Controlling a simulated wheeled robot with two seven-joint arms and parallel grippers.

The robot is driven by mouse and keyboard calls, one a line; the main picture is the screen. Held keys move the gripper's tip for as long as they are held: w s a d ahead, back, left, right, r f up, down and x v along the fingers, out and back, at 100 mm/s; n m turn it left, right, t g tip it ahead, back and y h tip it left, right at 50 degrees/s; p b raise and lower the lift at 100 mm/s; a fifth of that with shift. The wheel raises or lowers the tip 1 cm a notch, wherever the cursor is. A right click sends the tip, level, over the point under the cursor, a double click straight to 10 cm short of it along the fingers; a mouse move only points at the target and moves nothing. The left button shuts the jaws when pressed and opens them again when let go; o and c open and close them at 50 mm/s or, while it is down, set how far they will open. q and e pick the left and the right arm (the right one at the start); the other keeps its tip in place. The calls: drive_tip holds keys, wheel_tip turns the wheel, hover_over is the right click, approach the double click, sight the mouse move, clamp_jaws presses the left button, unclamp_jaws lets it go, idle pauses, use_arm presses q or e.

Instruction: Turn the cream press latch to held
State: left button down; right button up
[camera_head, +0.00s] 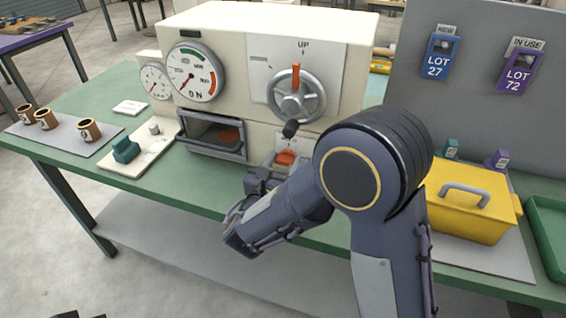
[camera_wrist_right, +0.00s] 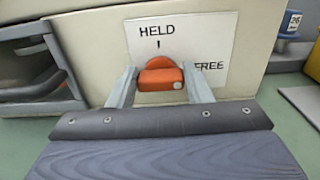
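The cream press (camera_head: 200,25) stands at the back of the green bench. Its orange-red latch (camera_wrist_right: 160,78) sits low on the front, on a white plate (camera_wrist_right: 208,45) marked HELD above and FREE at right. The latch bar lies level, its white dot at the right end, on the FREE side. It also shows in the head view (camera_head: 286,158). My right gripper (camera_wrist_right: 159,88) is at the latch, fingers wide apart, one beside each end of the bar. I see no clear squeeze; contact is hard to judge.
An open drawer-like bay (camera_head: 213,135) is left of the latch. A yellow box (camera_head: 470,205) stands to the right, cups (camera_head: 46,119) at far left. My right forearm hides some of the bench.

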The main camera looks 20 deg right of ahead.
drive_tip(key=shift+c, duration=1.1)
drive_tip(key=shift+r+n+p, duration=0.2)
drive_tip(key=shift+n+p, duration=0.6)
drive_tip(key=shift+p, duration=0.3)
drive_tip(key=n+p, duration=1)
drive_tip(key=p, duration=0.1)
drive_tip(key=shift+w+a+f+n, duration=0.15)
drive_tip(key=shift+a+n, duration=0.15)
drive_tip(key=shift+n, duration=0.1)
drive_tip(key=n+p, duration=0.3)
drive_tip(key=shift+f+n+p, duration=0.25)
drive_tip(key=shift+n+p, duration=0.05)
drive_tip(key=shift+n, duration=0.1)
drive_tip(key=shift+f+n+p, duration=0.15)
drive_tip(key=shift+n+p, duration=0.4)
drive_tip(key=shift+n, duration=0.25)
drive_tip(key=shift+f, duration=0.1)
drive_tip(key=o, duration=1)
